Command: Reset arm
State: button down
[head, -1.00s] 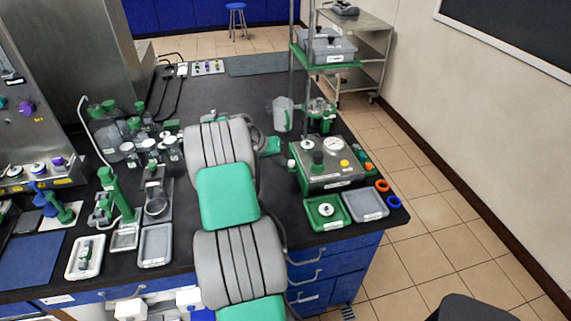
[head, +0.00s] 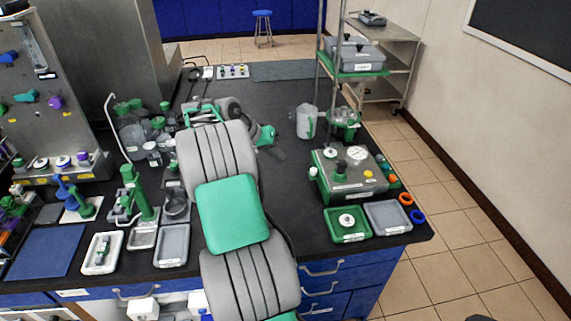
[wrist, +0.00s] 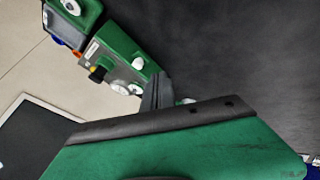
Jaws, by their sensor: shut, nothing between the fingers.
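My arm reaches out over the black bench from the bottom of the head view, its grey and green links covering the middle of the bench. My gripper (head: 279,154) is at the far end of the arm, above the bench top and to the left of the clear jug (head: 305,121). Its dark fingers are small there. In the wrist view my gripper (wrist: 157,92) shows as a green body with dark fingers close together. It is shut and holds nothing. No object touches the fingers as far as I can see.
A green control unit (head: 348,177) stands at the bench's right, with a green tray (head: 333,235) and a grey tray (head: 388,219) before it. Bottles, stands and trays crowd the left. A rack post rises behind the unit.

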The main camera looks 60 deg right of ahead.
jog(key=w+a+r+n+t+y, duration=0.1)
jog(key=w+a+r+n+t, duration=0.25)
jog(key=a, duration=0.75)
jog(key=w+a+r+n+t, duration=0.25)
jog(key=w+a, duration=0.25)
jog(key=a, duration=0.7)
jog(key=s+a+f+n+y, duration=0.1)
jog(key=s+a+n, duration=0.3)
jog(key=a, duration=0.9)
jog(key=s+a+f+n+t+y, duration=0.1)
jog(key=s+a+n+y, duration=0.3)
jog(key=a, duration=0.9)
jog(key=shift+s+a+f+n, duration=0.2)
jog(key=shift+s+a+n, duration=0.15)
jog(key=shift+s, duration=0.75)
